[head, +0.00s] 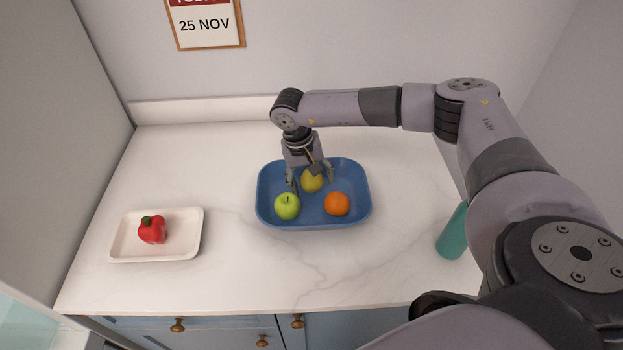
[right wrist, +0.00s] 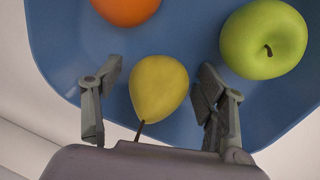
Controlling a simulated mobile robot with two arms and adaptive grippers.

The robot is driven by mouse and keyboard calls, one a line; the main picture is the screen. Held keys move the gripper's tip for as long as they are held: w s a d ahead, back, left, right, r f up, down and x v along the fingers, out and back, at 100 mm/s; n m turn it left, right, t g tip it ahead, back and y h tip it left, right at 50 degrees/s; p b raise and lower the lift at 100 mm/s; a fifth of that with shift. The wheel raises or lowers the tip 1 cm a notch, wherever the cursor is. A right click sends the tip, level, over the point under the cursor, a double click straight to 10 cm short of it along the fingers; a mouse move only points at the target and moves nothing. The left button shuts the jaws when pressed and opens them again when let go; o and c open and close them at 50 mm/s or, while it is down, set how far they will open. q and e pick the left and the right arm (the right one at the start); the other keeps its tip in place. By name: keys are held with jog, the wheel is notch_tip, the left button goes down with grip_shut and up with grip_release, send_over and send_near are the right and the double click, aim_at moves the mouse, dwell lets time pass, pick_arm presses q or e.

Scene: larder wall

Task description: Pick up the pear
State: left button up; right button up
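The yellow pear (head: 313,181) lies in a blue tray (head: 313,224) on the counter, behind a green apple (head: 287,206) and an orange (head: 337,204). My right gripper (head: 311,184) is over the tray, pointing down, with its fingers open. In the right wrist view the pear (right wrist: 158,88) sits between the two open fingers (right wrist: 160,90), with a visible gap on each side and its stem toward the palm. The gripper holds nothing. My left gripper is not in view.
A white tray (head: 188,245) with a red pepper (head: 152,230) stands at the left. A teal bottle or cup (head: 453,234) stands at the right, partly behind my right arm. The wall is close behind the blue tray. The counter between the trays is clear.

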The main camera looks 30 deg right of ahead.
jog(key=c, duration=1.2)
jog(key=shift+r, duration=0.1)
